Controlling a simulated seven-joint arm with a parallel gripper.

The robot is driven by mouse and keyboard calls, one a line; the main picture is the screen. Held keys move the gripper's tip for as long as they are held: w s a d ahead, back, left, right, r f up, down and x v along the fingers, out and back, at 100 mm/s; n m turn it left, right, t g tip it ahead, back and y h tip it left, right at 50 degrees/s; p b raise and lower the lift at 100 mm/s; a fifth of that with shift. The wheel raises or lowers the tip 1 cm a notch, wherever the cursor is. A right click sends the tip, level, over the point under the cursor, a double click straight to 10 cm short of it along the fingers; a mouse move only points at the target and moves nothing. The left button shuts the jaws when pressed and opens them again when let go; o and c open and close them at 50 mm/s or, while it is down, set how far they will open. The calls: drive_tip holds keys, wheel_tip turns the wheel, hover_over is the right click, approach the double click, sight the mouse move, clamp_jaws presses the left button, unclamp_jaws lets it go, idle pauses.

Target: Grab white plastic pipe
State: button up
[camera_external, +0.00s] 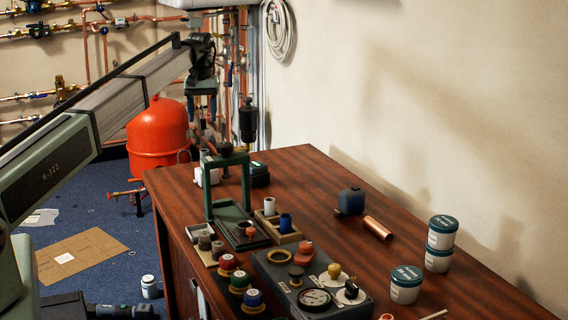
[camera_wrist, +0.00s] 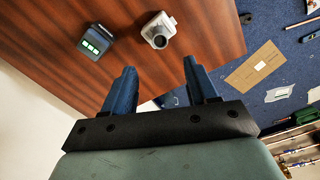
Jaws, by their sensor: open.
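A short white cylinder (camera_external: 269,206), which looks like the white plastic pipe, stands upright at a wooden holder (camera_external: 285,237) on the table in the external view. I cannot pick it out in the wrist view. A white fitting with a round grey opening (camera_wrist: 158,31) lies on the table beyond the fingertips.
A dark box with a green label (camera_wrist: 96,41) lies near the white fitting. A green frame (camera_external: 208,190) stands between my gripper and the cylinder. A gauge panel (camera_external: 275,270), white tubs (camera_external: 405,289) and a copper pipe (camera_external: 377,228) occupy the nearer table.

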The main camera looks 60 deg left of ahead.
hover_over(269, 200)
drive_tip(key=shift+f, duration=1.75)
drive_tip(key=shift+s+d+f, duration=0.1)
drive_tip(key=shift+d+f, duration=0.1)
drive_tip(key=shift+f, duration=3.2)
drive_tip(key=shift+d+f, duration=0.2)
drive_tip(key=shift+f, duration=3.2)
drive_tip(key=shift+c, duration=0.5)
